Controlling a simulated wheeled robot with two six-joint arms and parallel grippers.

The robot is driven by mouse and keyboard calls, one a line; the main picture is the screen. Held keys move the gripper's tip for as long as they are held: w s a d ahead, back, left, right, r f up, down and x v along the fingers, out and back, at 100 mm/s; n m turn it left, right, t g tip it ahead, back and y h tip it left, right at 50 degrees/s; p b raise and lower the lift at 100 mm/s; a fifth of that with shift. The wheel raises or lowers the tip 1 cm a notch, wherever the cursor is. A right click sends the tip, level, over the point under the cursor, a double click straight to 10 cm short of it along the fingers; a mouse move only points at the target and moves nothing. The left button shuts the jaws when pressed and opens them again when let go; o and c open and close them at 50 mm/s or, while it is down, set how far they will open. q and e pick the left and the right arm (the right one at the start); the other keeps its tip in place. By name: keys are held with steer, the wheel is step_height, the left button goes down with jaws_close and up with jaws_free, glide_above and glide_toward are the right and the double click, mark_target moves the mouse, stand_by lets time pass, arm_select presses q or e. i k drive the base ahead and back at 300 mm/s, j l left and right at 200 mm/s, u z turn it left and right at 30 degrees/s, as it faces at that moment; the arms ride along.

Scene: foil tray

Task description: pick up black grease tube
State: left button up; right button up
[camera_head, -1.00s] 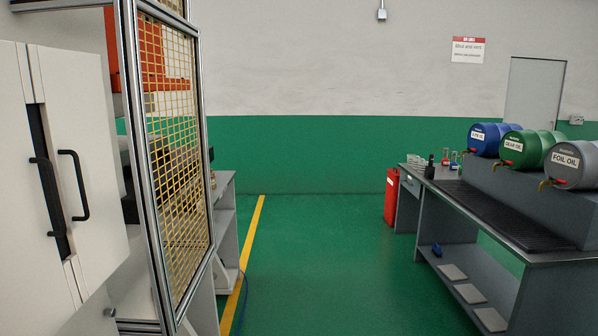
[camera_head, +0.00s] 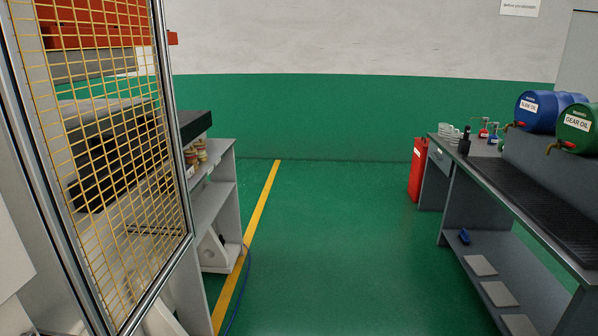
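A small dark upright object (camera_head: 464,141) stands near the far left end of the grey bench (camera_head: 500,174) at right. It may be the black grease tube, but it is too small to tell. It stands apart from me, across open floor. Neither of my grippers is in view.
A yellow wire-mesh guard (camera_head: 110,170) in a metal frame is close on the left. A grey shelf unit (camera_head: 213,215) stands beyond it. Oil drums (camera_head: 545,108) sit on the bench's raised back. A red canister (camera_head: 417,169) stands on the floor. The middle green floor is clear.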

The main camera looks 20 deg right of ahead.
mark_target(468, 128)
steer(key=i+l+z, duration=0.75)
steer(key=i+z, duration=0.6)
steer(key=i, duration=0.2)
steer(key=i+z, duration=0.1)
steer(key=i, duration=0.5)
steer(key=i+j, duration=0.1)
steer(key=i, duration=0.5)
steer(key=i+j+z, duration=0.15)
steer(key=i, duration=0.4)
steer(key=i+j, duration=0.1)
steer(key=i, duration=0.5)
steer(key=i+j, duration=0.25)
steer(key=i, duration=0.2)
steer(key=i+j, duration=0.2)
steer(key=i, duration=0.25)
steer(key=i+j, duration=0.25)
steer(key=i, duration=0.2)
steer(key=j+u, duration=0.05)
